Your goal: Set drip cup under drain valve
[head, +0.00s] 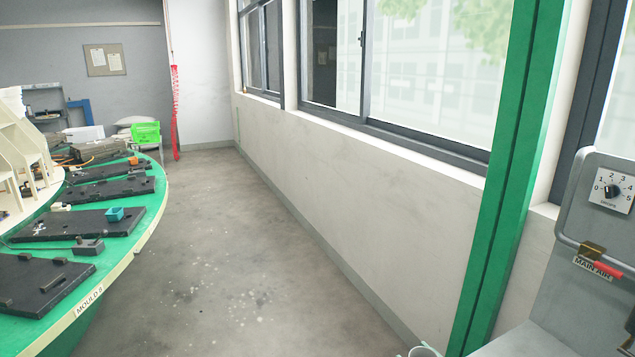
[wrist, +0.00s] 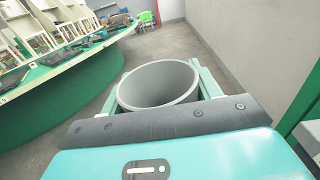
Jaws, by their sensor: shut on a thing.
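The drip cup (wrist: 158,84), a round grey cup with an open top, sits between the two fingers of my gripper (wrist: 160,78) in the wrist view. The gripper is shut on it, with a finger on each side. The cup looks empty, and its base is hidden. The pale rim of the cup (head: 421,352) just shows at the bottom edge of the head view. No drain valve can be made out; the only valve is a brass one with a red handle (head: 608,270), above a "MAIN AIR" label at the right.
A grey machine cabinet (head: 600,235) with a numbered dial stands at the right, beside a green post (head: 508,180). A round green carousel table (head: 140,232) with black moulds fills the left. The concrete floor (head: 250,265) between table and window wall is clear.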

